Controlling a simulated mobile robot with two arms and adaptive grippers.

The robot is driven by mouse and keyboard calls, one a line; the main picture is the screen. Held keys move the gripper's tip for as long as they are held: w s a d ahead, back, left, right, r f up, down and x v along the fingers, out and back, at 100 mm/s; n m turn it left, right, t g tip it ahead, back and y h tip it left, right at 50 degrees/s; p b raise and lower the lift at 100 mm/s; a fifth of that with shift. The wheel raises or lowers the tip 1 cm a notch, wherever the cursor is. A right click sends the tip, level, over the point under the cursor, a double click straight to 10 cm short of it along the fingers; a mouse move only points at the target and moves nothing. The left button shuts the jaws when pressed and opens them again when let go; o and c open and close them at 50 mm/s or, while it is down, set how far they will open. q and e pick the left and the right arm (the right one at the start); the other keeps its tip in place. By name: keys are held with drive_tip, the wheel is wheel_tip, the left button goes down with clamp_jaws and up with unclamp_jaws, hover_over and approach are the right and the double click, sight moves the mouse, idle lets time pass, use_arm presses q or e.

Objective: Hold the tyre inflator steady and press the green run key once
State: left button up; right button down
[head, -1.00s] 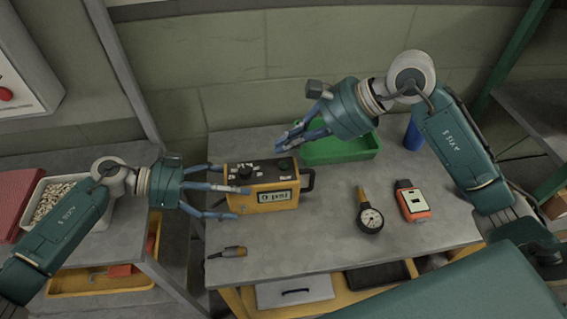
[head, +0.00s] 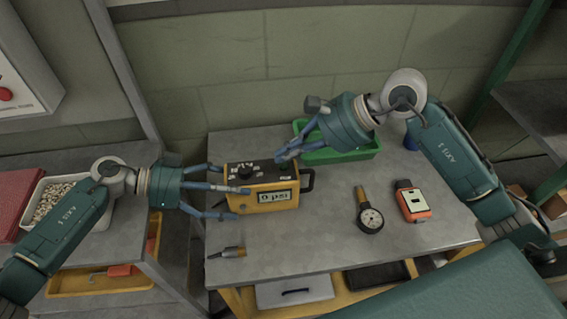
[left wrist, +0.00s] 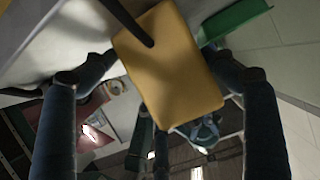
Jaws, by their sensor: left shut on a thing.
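The tyre inflator (head: 263,199), a yellow box with a dark top and a display reading "0 psi", stands upright on the grey table. My left gripper (head: 238,201) is shut on its left end; its yellow end face fills the middle of the left wrist view (left wrist: 168,65) between the fingers. A black knob (head: 245,172) is on the left of its top. My right gripper (head: 282,157) has its fingers drawn together, tips pointing down at the right part of the top. The green run key is hidden behind these fingertips; I cannot tell if they touch it.
A green tray (head: 340,153) lies behind the right gripper. A pressure gauge (head: 370,219) and an orange handheld device (head: 412,203) lie to the right. A small plug-like tool (head: 228,253) lies at the front left. The table's middle front is clear.

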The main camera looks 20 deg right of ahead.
sight(287, 166)
idle(0.8)
drive_tip(key=shift+f, duration=0.4)
drive_tip(key=shift+f, duration=0.4)
idle(0.5)
idle(0.3)
drive_tip(key=shift+r, duration=0.8)
drive_tip(key=shift+r, duration=0.1)
drive_tip(key=shift+r, duration=2.45)
